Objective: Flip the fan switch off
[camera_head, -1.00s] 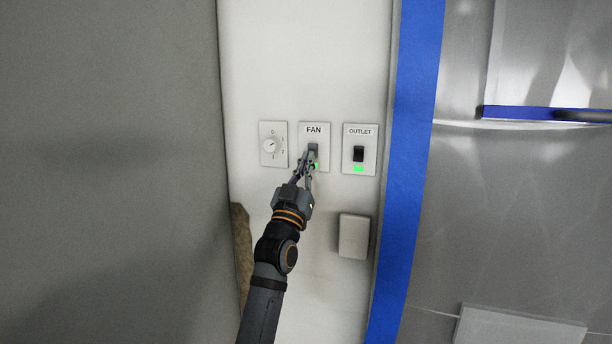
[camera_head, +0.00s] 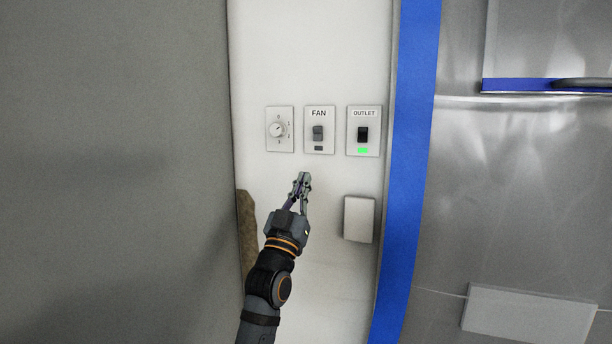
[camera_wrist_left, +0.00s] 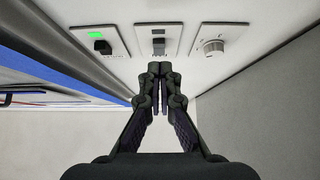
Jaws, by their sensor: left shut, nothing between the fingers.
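The fan switch (camera_head: 318,132) is a grey toggle on a white wall plate labelled FAN. The indicator (camera_head: 318,148) below the toggle is dark. The fan plate also shows in the left wrist view (camera_wrist_left: 158,32), upside down, just beyond my fingertips. My left gripper (camera_head: 303,178) is shut and empty, below the fan plate and apart from it. In the left wrist view its fingertips (camera_wrist_left: 160,70) are together. My right gripper is not in view.
The outlet switch (camera_head: 363,134), with a lit green indicator, is right of the fan plate. A dial (camera_head: 278,129) is to its left. A blank white box (camera_head: 358,219) is lower right. A blue vertical strip (camera_head: 408,170) borders the white wall.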

